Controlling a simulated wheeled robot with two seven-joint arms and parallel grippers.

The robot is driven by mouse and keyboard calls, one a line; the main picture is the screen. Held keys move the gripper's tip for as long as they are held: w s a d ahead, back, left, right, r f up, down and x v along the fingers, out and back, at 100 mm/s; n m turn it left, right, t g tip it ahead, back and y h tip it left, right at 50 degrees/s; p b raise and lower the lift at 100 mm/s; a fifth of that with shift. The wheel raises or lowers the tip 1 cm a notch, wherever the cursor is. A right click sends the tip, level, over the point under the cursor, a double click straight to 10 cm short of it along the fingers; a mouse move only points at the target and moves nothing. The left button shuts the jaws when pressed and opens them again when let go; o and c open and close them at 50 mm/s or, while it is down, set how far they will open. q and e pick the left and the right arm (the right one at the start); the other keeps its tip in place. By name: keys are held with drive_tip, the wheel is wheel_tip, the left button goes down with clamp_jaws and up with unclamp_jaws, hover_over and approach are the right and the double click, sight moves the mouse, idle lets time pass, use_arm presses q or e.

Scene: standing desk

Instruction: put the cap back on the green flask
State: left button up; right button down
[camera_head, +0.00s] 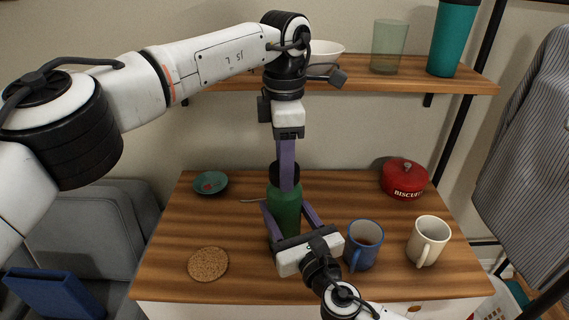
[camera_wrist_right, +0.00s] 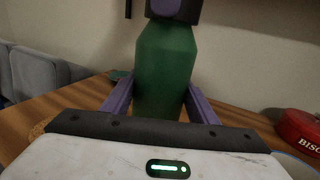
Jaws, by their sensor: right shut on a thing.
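The green flask (camera_head: 285,212) stands on the wooden desk; its body also fills the middle of the right wrist view (camera_wrist_right: 165,75). The black cap (camera_head: 276,172) is at the flask's top, and I see no gap below it; whether it is seated is unclear. My left gripper (camera_head: 287,183) points down from above, with one purple finger in front of the cap. Its other finger is hidden, so its grip is unclear. My right gripper (camera_head: 287,211) comes from the front, low down, and is shut on the flask's body, one finger on each side.
A blue mug (camera_head: 364,246) stands close to the right of my right gripper, with a cream mug (camera_head: 428,241) beyond it. A red biscuit tin (camera_head: 404,181), a teal bowl (camera_head: 211,183) and a cork coaster (camera_head: 208,264) are on the desk. A shelf (camera_head: 400,83) runs above the back.

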use_arm(q)
drive_tip(key=o, duration=0.5)
drive_tip(key=shift+o, duration=0.2)
wheel_tip(320, 180, up, 8)
drive_tip(key=shift+f, duration=0.25)
use_arm(e)
drive_tip(key=c, duration=0.6)
unclamp_jaws()
drive_tip(key=shift+c, duration=0.2)
drive_tip(key=shift+s, duration=0.1)
drive_tip(key=v, duration=1)
